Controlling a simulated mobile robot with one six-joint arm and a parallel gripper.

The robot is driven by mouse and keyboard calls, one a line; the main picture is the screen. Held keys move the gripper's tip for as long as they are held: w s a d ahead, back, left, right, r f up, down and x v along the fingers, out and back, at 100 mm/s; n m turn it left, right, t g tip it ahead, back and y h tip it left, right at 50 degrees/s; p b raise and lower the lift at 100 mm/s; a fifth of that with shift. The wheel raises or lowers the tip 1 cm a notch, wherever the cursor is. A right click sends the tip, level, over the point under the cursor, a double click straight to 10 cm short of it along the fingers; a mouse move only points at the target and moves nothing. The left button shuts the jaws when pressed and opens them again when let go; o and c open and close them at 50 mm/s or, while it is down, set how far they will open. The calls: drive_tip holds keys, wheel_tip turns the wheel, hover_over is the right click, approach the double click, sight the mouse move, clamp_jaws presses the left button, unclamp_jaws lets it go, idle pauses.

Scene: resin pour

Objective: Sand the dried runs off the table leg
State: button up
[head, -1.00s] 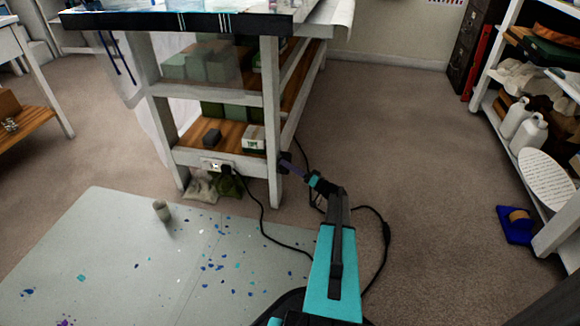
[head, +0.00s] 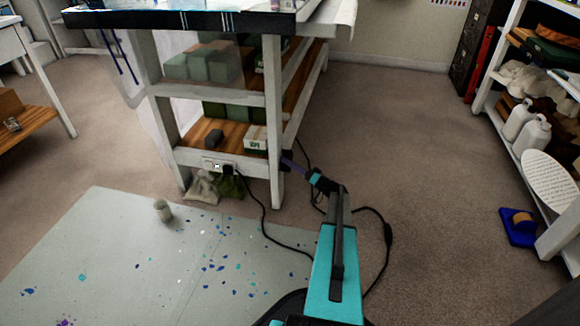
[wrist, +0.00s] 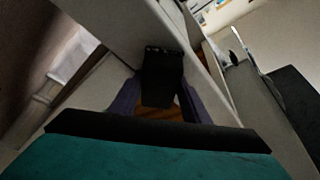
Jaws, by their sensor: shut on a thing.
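The white table leg (head: 274,110) stands upright at the near right corner of the workbench. My gripper (head: 291,162) is beside its lower part, near shelf height. In the wrist view, the purple fingers of my gripper (wrist: 160,88) are shut on a dark block (wrist: 162,72). The block's far end is at the white leg (wrist: 112,28), and small pale specks show along that end. I cannot tell whether block and leg touch. I cannot make out the dried runs; the block and my gripper hide part of the leg.
A power strip (head: 217,165) is on the bench's lower rail, with a black cable (head: 264,220) on the floor. A cup (head: 162,210) stands on the splattered mat (head: 110,245).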

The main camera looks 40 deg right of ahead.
drive_tip(key=shift+w+d, duration=0.3)
drive_tip(key=shift+d, duration=0.2)
drive_tip(key=shift+w+d, duration=0.25)
drive_tip(key=shift+d, duration=0.2)
drive_tip(key=shift+w+a+b, duration=0.15)
drive_tip(key=shift+w+b, duration=0.05)
drive_tip(key=shift+b, duration=0.35)
drive_tip(key=shift+a, duration=0.1)
drive_tip(key=shift+s+a+b, duration=0.5)
drive_tip(key=shift+s+a, duration=0.1)
drive_tip(key=shift+a, duration=0.25)
drive_tip(key=shift+s+a+b, duration=0.45)
drive_tip(key=shift+s+a, duration=0.1)
drive_tip(key=shift+a, duration=0.3)
drive_tip(key=shift+d, duration=0.1)
drive_tip(key=s+d+b, duration=0.1)
drive_tip(key=s+d, duration=0.2)
drive_tip(key=s, duration=0.2)
drive_tip(key=shift+d, duration=0.2)
drive_tip(key=shift+s, duration=0.2)
drive_tip(key=shift+s+d+b, duration=0.15)
drive_tip(key=shift+s+d, duration=0.25)
drive_tip(key=shift+s, duration=0.2)
drive_tip(key=shift+s+d+b, duration=0.15)
drive_tip(key=shift+s+d, duration=0.25)
drive_tip(key=shift+s, duration=0.2)
